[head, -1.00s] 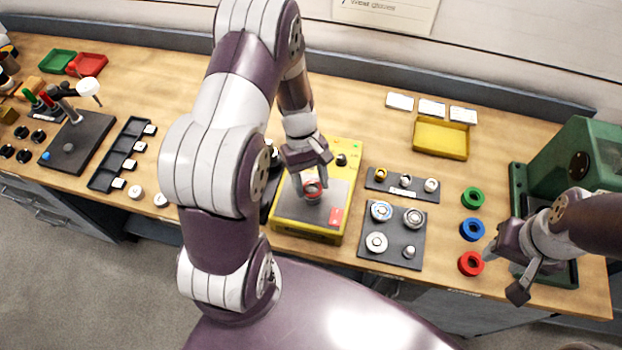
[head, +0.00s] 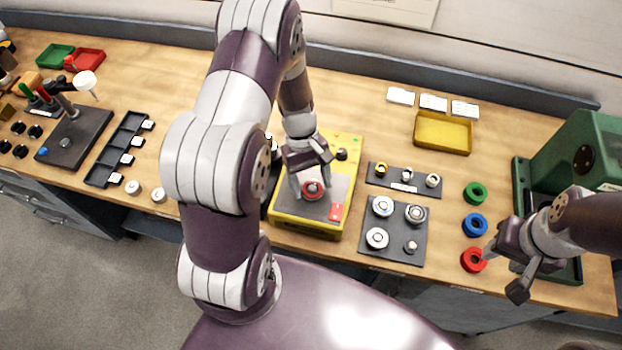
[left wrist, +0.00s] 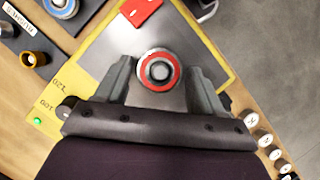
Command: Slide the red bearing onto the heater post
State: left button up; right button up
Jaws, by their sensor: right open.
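The red bearing (head: 303,193), a ring with a red band and metal centre, is over the grey plate of the yellow heater (head: 284,219). In the left wrist view the red bearing (left wrist: 144,73) appears around the post (left wrist: 159,71), whose round top shows in its hole. How far down it sits cannot be told. My left gripper (head: 311,188) points down over the heater. My right gripper (head: 503,272) is open and empty at the right.
A dark tray (head: 393,220) with several bearings lies right of the heater. Green, blue and red rings (head: 473,260) stand near my right gripper, with a green press (head: 575,150) behind. A yellow tray (head: 443,133) is at the back.

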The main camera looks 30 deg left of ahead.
pick_arm(q)
jog(key=shift+o, duration=0.7)
jog(key=p+v, duration=0.2)
jog(key=v, duration=1)
jog(key=shift+a+r+p, duration=0.15)
jog(key=shift+r+p, duration=0.1)
jog(key=shift+p, duration=0.1)
jog(key=shift+w, duration=0.1)
